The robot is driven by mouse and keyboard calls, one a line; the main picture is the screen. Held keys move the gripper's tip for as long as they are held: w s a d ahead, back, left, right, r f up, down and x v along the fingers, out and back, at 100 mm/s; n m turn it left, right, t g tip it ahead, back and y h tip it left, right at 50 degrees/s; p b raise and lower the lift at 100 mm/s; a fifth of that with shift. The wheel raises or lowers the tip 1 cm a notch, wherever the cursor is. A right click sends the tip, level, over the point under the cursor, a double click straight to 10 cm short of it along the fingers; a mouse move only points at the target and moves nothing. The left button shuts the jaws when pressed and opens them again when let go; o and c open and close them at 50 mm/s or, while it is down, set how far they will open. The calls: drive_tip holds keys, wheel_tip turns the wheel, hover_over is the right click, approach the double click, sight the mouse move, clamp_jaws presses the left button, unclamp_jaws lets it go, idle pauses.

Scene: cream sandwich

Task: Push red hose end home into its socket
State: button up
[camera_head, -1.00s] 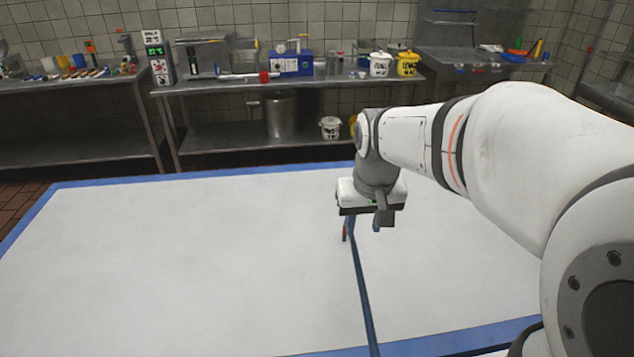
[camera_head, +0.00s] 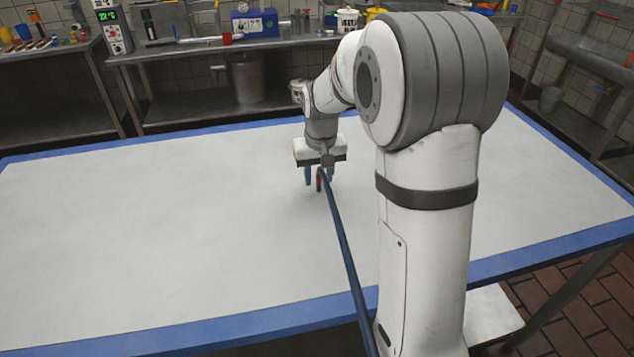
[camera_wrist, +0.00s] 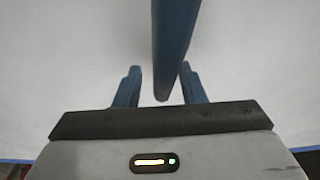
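My gripper (camera_head: 320,184) points down over the white tabletop, with its two blue fingers apart. In the wrist view its fingers (camera_wrist: 160,80) also stand apart. A red piece (camera_head: 319,180), likely the red hose end, shows upright between or just in front of the fingers, with gaps on both sides. A blue hose (camera_head: 345,255) runs from there toward the near table edge. In the wrist view the hose (camera_wrist: 172,45) passes between the fingers, with a gap at the left finger; no red shows there. I cannot make out a socket.
The white table (camera_head: 130,240) has a blue rim and is clear around my gripper.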

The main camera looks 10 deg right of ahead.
drive_tip(key=shift+w+f, duration=0.1)
drive_tip(key=shift+f, duration=0.7)
drive_tip(key=shift+c, duration=0.4)
clamp_jaws()
